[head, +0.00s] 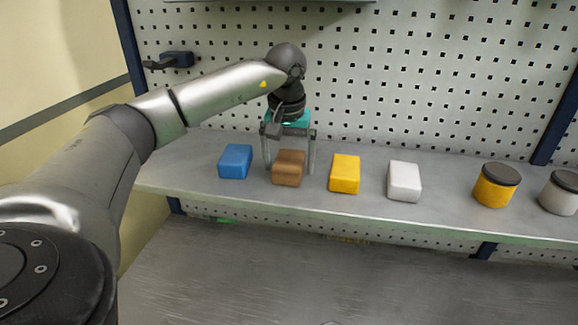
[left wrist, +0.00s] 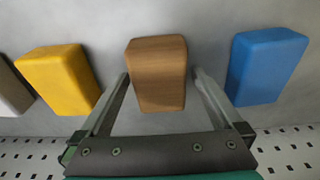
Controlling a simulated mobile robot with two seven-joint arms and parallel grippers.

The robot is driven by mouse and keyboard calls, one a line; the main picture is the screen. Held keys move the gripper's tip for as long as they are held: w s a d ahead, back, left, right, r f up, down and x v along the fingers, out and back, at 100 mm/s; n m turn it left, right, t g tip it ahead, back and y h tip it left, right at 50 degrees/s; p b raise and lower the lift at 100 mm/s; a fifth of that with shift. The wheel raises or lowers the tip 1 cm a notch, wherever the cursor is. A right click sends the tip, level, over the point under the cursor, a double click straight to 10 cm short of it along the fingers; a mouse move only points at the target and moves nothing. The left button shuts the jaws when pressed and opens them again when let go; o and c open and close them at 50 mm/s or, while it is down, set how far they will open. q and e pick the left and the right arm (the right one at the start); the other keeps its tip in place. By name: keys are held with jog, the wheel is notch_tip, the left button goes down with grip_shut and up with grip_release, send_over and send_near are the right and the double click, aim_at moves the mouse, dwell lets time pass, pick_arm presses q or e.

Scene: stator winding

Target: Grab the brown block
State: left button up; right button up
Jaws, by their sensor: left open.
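The brown block (head: 288,168) lies on the grey shelf, between a blue block and a yellow block. My left gripper (head: 290,165) is open over it, with one finger on each side of the block. In the left wrist view, the brown block (left wrist: 157,72) sits between the two spread fingers of the left gripper (left wrist: 160,82), its upper part reaching past the fingertips. My right gripper is not in view.
The blue block (head: 235,161) is left of the brown one; the yellow block (head: 344,174) and white block (head: 404,181) are to the right. A yellow jar (head: 496,185) and a white jar (head: 560,191) stand further right. A pegboard (head: 440,80) rises behind the shelf (head: 450,211).

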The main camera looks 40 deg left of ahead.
pick_arm(q)
jog(key=shift+f, duration=0.2)
jog(key=c, duration=1.5)
